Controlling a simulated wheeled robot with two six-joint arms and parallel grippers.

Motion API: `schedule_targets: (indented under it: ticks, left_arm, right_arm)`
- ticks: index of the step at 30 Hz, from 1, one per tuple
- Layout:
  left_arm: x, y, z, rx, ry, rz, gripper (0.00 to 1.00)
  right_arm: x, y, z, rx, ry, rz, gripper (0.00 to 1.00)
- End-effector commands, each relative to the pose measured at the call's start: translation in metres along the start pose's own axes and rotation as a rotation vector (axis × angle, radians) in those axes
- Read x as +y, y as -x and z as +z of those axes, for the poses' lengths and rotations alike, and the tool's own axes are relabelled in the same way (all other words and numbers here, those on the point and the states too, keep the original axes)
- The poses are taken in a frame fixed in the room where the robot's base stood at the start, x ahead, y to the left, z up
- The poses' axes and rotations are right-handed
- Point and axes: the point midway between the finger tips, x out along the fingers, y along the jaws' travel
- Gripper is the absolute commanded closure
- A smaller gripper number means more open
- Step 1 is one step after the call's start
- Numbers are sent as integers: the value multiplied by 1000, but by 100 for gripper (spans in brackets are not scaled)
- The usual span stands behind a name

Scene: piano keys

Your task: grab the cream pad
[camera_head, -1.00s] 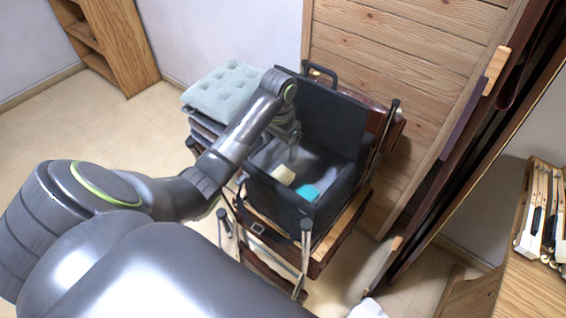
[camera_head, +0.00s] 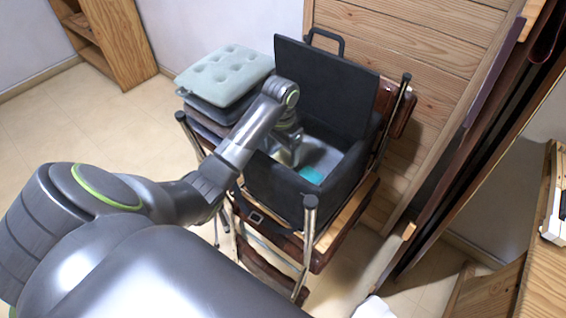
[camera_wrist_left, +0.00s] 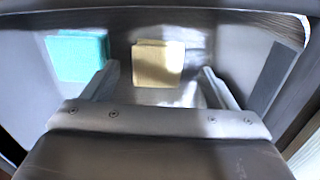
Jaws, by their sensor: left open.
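The cream pad (camera_wrist_left: 157,63) lies on the grey floor of the dark box in the left wrist view. It sits ahead of and between the two fingers of my left gripper (camera_wrist_left: 159,75). The fingers are spread and empty, and I cannot tell the remaining distance to the pad. In the head view my left gripper (camera_head: 296,158) is inside the open box (camera_head: 281,192), and the cream pad is hidden there. My right gripper is not in view.
A teal pad (camera_head: 312,175) lies in the box near the cream one; it also shows in the left wrist view (camera_wrist_left: 76,55). The box's lid (camera_head: 327,85) stands open at the back. Tufted cushions (camera_head: 225,75) are stacked beside the box. A wooden panel (camera_head: 410,50) rises behind.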

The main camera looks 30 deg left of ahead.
Motion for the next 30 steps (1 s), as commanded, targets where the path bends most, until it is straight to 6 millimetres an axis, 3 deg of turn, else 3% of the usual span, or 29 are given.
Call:
schedule_targets:
  ticks: [6,15,25,30]
  left_arm:
    - [2,-30,-1,-3,-1,2,20]
    - [2,-34,-1,-1,-1,0,21]
    - [2,-34,-1,-1,-1,0,64]
    - [2,-33,-1,-1,-1,0,68]
  right_arm:
    - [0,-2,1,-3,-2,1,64]
    - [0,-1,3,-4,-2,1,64]
    - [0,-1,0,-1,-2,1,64]
    - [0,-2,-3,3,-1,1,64]
